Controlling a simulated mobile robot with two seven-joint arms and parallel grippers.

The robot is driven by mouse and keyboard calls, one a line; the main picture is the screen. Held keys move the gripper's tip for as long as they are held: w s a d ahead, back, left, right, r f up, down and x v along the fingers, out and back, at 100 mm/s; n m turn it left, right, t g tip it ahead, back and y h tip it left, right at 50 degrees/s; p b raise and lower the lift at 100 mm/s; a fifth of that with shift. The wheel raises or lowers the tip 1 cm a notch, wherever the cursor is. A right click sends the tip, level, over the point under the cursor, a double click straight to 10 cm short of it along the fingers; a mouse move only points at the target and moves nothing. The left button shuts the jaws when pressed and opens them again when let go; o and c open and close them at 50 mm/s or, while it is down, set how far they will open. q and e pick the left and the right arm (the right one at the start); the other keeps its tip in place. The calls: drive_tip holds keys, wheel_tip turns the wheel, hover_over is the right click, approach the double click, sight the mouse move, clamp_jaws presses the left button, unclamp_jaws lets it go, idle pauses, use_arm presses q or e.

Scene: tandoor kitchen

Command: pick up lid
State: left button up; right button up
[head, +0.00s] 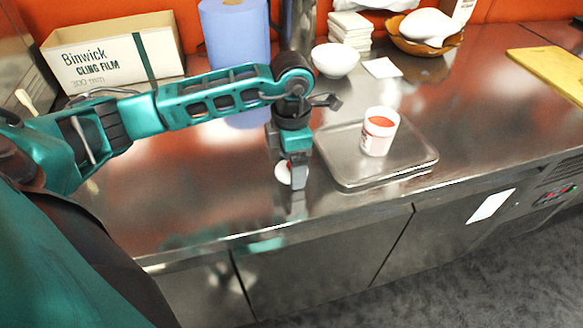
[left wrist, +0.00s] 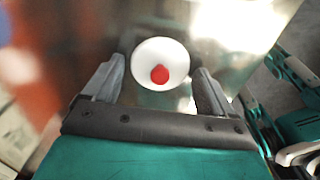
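The lid (head: 283,174) is a small white disc on the steel counter, partly hidden behind my left gripper (head: 294,178) in the head view. In the left wrist view the lid (left wrist: 147,52) shows as a white round with a red spot, between the two fingertips of my left gripper (left wrist: 159,70). The fingers are apart, with a visible gap on each side of the lid. The gripper points down at it. An open white tub (head: 376,140) with red contents stands upright on the metal tray to the right.
The flat metal tray (head: 345,176) lies close right of my left gripper. A cling film box (head: 115,52), blue paper roll (head: 236,35), white bowl (head: 335,61) and yellow board (head: 553,68) stand further back. The counter's front edge is near; clear steel lies left of the gripper.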

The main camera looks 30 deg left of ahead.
use_arm(q)
drive_tip(key=c, duration=1)
drive_tip(key=shift+o, duration=0.2)
